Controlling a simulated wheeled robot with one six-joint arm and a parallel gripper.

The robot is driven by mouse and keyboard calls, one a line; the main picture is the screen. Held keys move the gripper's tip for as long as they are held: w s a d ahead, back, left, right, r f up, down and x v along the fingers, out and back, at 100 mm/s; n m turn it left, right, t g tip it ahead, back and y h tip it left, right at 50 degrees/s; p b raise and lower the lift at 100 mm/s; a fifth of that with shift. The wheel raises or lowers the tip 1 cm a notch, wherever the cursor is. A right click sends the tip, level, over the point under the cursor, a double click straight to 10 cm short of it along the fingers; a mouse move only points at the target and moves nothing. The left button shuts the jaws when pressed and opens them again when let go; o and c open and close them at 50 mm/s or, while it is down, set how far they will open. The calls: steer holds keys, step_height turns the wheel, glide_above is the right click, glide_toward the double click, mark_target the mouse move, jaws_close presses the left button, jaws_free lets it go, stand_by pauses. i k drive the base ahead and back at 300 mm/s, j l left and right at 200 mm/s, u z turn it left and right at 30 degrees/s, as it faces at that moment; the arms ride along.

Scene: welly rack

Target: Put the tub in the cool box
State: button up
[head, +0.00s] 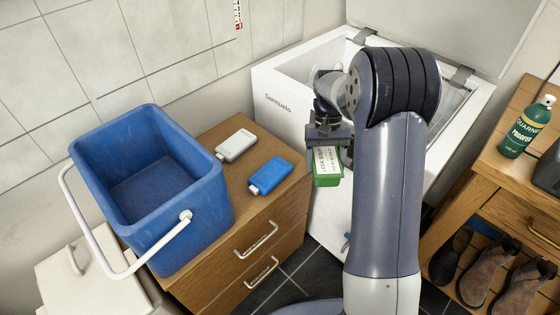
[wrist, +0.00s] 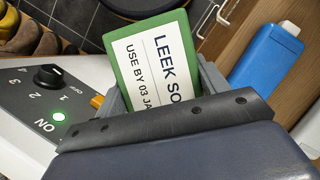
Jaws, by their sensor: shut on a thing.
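The green tub (head: 328,181) has a white label. In the wrist view the tub (wrist: 138,42) reads "LEEK SO" and "USE BY 03 JA", the rest being hidden. My gripper (head: 329,143) is shut on it and holds it in front of the freezer, right of the drawer unit. The gripper (wrist: 165,92) also shows in the wrist view, a finger on each side of the tub. The blue cool box (head: 207,205) stands open on the drawer unit at the left, its inside visibly empty and its white handle hanging over the front. The tub is apart from it.
On the drawer unit's top (head: 224,176), a white ice pack (head: 236,146) and a blue ice pack (head: 270,174) lie between cool box and tub. The white freezer (head: 277,117) is open behind my arm. A bench (head: 500,180) with a green bottle (head: 527,127) stands right.

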mark_target(161, 181)
steer(key=k+u, duration=0.2)
steer(key=k, duration=0.5)
steer(key=u, duration=1.2)
